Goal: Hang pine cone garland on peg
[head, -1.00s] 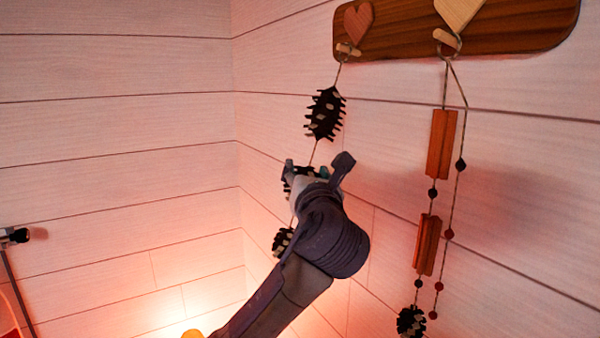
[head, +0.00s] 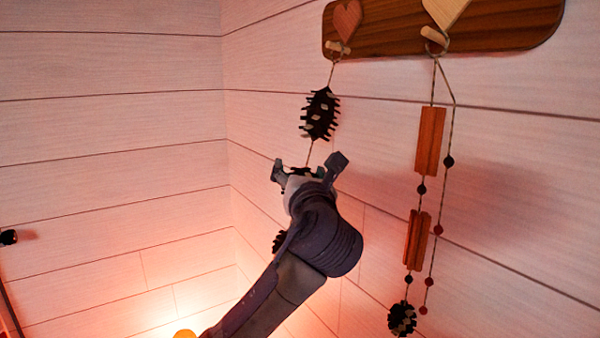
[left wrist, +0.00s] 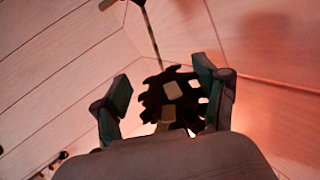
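The pine cone garland (head: 320,114) hangs along the wall below the left peg (head: 338,47). Its cord runs straight up to that peg and seems looped on it, but the loop is too small to be sure. My left gripper (head: 308,167) is below the upper cone, at a middle cone that it partly hides. A lower cone (head: 279,241) shows behind my arm. In the left wrist view a dark cone (left wrist: 172,102) lies between the spread fingers (left wrist: 166,92), with a gap at the left finger; contact on the right is unclear. My right gripper is out of view.
The wooden peg board (head: 480,30) has heart shapes above its pegs. A second garland of wooden blocks (head: 430,140), beads and a cone hangs from the right peg (head: 435,38). The wall left of the corner is mostly bare.

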